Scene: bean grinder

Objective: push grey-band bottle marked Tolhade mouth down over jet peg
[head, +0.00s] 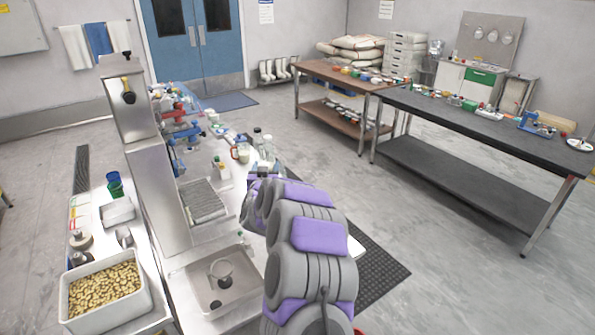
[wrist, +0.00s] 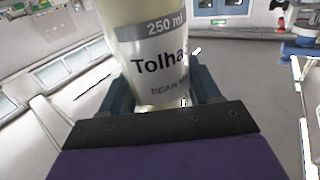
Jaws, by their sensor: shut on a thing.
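The bottle (wrist: 152,58) fills the upper middle of the wrist view. It is pale and see-through, with a grey band reading "250 ml" above a white label with "Tolha"; the rest of the name is out of sight round the side. My gripper (wrist: 162,88) is shut on it, with one dark blue finger on each side. The bottle's mouth is not in the wrist view. In the head view my gripper (head: 257,173) is small and partly hidden by my arm, over the bench by the sink. I cannot make out the jet peg in either view.
A steel sink (head: 222,283) with a round glass vessel in it lies left of my arm. Beyond it is a ribbed draining tray (head: 203,200) beside a tall steel column (head: 158,185). Clear bottles and small items crowd the bench behind my gripper. Open floor (head: 440,225) lies to the right.

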